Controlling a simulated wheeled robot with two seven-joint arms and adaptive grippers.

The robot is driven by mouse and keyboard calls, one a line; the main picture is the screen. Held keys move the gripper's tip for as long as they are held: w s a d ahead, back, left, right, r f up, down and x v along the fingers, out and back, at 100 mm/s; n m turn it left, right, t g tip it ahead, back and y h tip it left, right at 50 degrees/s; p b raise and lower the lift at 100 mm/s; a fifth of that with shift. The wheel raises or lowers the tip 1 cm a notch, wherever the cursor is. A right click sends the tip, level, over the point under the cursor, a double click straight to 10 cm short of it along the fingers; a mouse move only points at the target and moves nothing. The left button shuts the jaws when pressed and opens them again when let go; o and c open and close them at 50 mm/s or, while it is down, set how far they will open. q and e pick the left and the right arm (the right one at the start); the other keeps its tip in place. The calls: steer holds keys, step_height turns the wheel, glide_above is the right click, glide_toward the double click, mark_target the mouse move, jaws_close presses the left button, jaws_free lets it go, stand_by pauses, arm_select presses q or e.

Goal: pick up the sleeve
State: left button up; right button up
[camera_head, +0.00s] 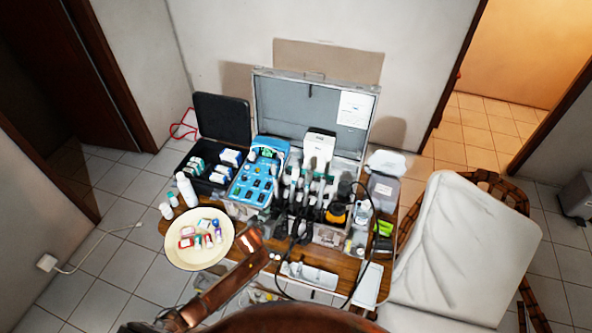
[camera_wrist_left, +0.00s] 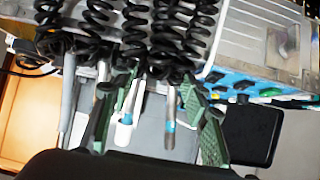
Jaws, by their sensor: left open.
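I cannot single out the sleeve for sure in either view. My left gripper (camera_head: 284,216) reaches in from the lower left to the front of the open dental case (camera_head: 258,105). In the left wrist view its two green-padded fingers (camera_wrist_left: 162,98) are spread apart. Between and behind them hang slim handpieces, one white (camera_wrist_left: 124,132) and one grey with a blue band (camera_wrist_left: 171,122), below black coiled cords (camera_wrist_left: 150,30). No handpiece is visibly gripped. My right gripper is not in view.
A cream plate (camera_head: 180,252) with several small items is at the table's left. A blue instrument panel (camera_head: 250,185), a black box (camera_head: 222,117) and white bottles (camera_head: 187,190) stand nearby. Cables cross the front. A white-draped chair (camera_head: 460,240) is at right.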

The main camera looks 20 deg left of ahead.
arm_select(q)
steer(key=t+h+p, duration=0.1)
steer(key=t+p, duration=0.1)
glide_toward(294, 174)
step_height(294, 174, down, 3)
steer(key=w, duration=0.3)
steer(key=shift+w+d+r+m+h, duration=0.2)
steer(key=shift+w+r, duration=0.1)
steer(key=shift+w, duration=0.2)
steer(key=shift+w+d+r+m+h, duration=0.2)
steer(key=shift+w+r, duration=0.1)
steer(key=shift+w, duration=0.2)
steer(key=shift+x, duration=1.1)
steer(key=x, duration=0.4)
steer(key=shift+a+f+b, duration=0.2)
steer(key=shift+b, duration=0.15)
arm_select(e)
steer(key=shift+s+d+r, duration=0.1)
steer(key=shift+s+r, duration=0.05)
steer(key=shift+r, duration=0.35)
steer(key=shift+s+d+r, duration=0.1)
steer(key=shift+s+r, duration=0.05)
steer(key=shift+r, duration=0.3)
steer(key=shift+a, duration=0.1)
arm_select(q)
steer(key=shift+c, duration=0.7)
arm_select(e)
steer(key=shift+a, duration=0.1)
